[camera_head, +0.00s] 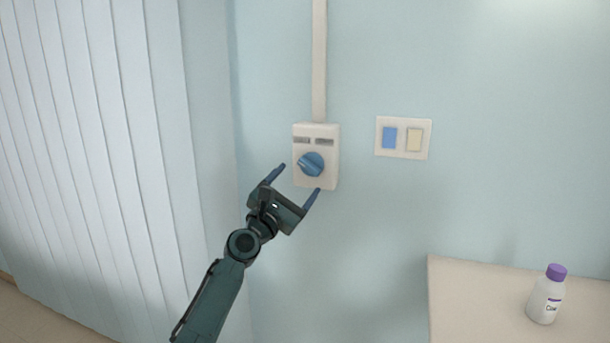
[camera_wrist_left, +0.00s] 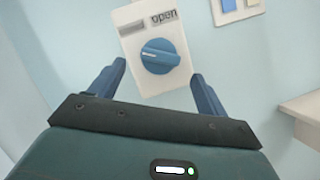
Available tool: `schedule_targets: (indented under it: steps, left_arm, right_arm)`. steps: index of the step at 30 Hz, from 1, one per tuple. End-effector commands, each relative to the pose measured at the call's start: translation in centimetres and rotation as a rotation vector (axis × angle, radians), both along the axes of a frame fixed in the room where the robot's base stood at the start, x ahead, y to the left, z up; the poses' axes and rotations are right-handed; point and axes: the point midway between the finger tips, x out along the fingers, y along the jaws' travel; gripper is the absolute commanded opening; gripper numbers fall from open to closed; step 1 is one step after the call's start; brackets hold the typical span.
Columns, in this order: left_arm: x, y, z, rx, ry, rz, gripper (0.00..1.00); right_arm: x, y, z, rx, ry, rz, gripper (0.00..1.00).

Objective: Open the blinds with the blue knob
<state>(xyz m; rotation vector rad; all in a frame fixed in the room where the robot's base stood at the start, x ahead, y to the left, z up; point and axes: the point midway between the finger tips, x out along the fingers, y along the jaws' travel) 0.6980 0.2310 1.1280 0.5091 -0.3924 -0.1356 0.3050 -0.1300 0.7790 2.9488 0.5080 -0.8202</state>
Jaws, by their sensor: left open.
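The blue knob (camera_head: 311,164) sits on a white wall box (camera_head: 328,132) with two small labels above the knob. In the left wrist view the knob (camera_wrist_left: 160,56) shows with its ridge lying roughly level, and the right label reads "open" (camera_wrist_left: 164,16). The left label is too blurred to read. My left gripper (camera_head: 293,179) is open, its blue fingers apart at the lower left and lower right of the knob. I see no contact with the knob. The blinds (camera_head: 100,140) hang at the left as closed vertical slats. My right gripper is not in view.
A switch plate (camera_head: 403,154) with a blue and a cream switch is on the wall right of the box. A conduit (camera_head: 319,60) runs up from the box. A white counter (camera_head: 470,300) at lower right holds a purple-capped bottle (camera_head: 545,297).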

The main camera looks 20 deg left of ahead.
Motion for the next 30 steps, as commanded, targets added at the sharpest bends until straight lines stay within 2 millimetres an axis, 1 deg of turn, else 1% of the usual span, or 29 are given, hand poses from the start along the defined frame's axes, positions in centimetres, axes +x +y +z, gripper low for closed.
schedule_targets:
  steps: [1, 3, 9, 14, 21, 23, 30]
  left_arm:
    - [0.9, -0.2, 0.2, 0.0, -0.002, -0.001, 0.76]
    - [2.0, -0.5, 0.6, 0.001, -0.002, -0.001, 0.76]
    - [3.9, -1.0, 1.2, 0.001, -0.001, 0.0, 0.76]
    - [4.4, -1.1, 1.5, 0.0, 0.0, 0.0, 0.76]
    - [4.4, -1.1, 1.6, 0.001, 0.0, 0.0, 0.76]
    - [4.4, -1.1, 1.6, 0.001, 0.0, 0.0, 0.72]
    - [4.4, -1.1, 1.5, 0.001, 0.0, 0.0, 0.53]
  right_arm:
    - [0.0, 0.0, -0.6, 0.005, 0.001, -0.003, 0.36]
    - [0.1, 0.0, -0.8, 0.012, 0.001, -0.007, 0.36]
    - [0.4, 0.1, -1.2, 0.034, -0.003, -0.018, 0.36]
    - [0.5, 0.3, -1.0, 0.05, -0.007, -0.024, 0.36]
    - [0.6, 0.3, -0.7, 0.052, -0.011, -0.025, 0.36]
    - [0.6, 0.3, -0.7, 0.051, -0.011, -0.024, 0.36]
    - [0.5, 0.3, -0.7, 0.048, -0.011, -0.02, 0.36]
